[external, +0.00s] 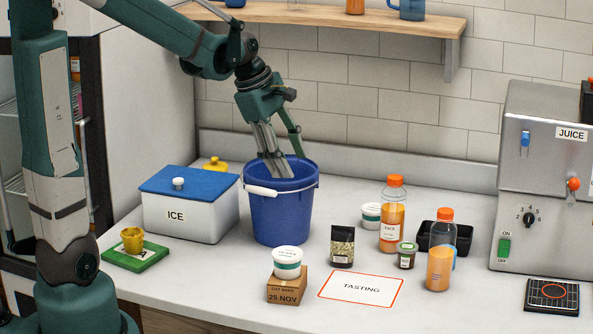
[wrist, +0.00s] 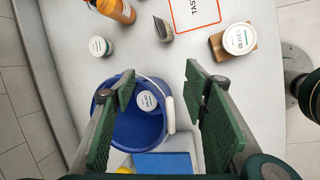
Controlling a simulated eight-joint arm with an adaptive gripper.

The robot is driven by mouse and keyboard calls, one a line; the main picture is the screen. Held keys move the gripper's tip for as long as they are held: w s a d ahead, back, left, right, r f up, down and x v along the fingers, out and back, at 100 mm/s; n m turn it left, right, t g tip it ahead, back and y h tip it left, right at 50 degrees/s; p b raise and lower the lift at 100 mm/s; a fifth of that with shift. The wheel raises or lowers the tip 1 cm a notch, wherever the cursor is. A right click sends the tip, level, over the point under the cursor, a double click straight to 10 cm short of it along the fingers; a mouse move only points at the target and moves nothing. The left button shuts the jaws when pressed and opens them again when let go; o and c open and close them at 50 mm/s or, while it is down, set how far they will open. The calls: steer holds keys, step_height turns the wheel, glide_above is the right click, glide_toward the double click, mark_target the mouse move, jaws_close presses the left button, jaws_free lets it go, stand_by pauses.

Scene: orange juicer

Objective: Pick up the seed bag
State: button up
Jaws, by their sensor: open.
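The seed bag (external: 342,247) is a small black pouch with a clear window showing pale seeds. It stands upright on the counter, right of the blue bucket and behind the tasting card. It also shows in the wrist view, near the top (wrist: 163,29). My gripper (external: 285,160) is open and points down over the bucket's mouth, left of the bag and well apart from it. In the wrist view both fingers of my gripper (wrist: 160,78) stand apart with nothing between them but the view down to the bucket.
The blue bucket (external: 283,213) holds a white-lidded tub (wrist: 147,100). A tub on a cardboard box (external: 286,287) stands front left of the bag. Orange bottles (external: 393,215), a small jar (external: 406,257) and a black tray (external: 425,239) stand to its right. The tasting card (external: 360,290) lies flat.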

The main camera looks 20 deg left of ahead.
steer(key=w+d+f+n+g+h+p, duration=0.1)
steer(key=d+f+n+p, duration=0.1)
steer(key=d, duration=0.3)
steer(key=w+d+f+n+g+p, duration=0.1)
steer(key=w+d+n, duration=0.15)
steer(key=d, duration=0.25)
glide_toward(342, 247)
steer(key=shift+w+d+f, duration=0.3)
steer(key=shift+w+f, duration=0.15)
steer(key=shift+w+d+f, duration=0.25)
steer(key=shift+w+f, duration=0.2)
steer(key=shift+f, duration=0.6)
steer(key=shift+x, duration=1.3)
steer(key=shift+a+b+x, duration=0.15)
steer(key=shift+b+x, duration=0.15)
steer(key=shift+x, duration=1)
steer(key=shift+a+b+x, duration=0.15)
steer(key=shift+b+x, duration=0.1)
steer(key=shift+x, duration=1.05)
steer(key=shift+w+f, duration=0.1)
steer(key=c, duration=1)
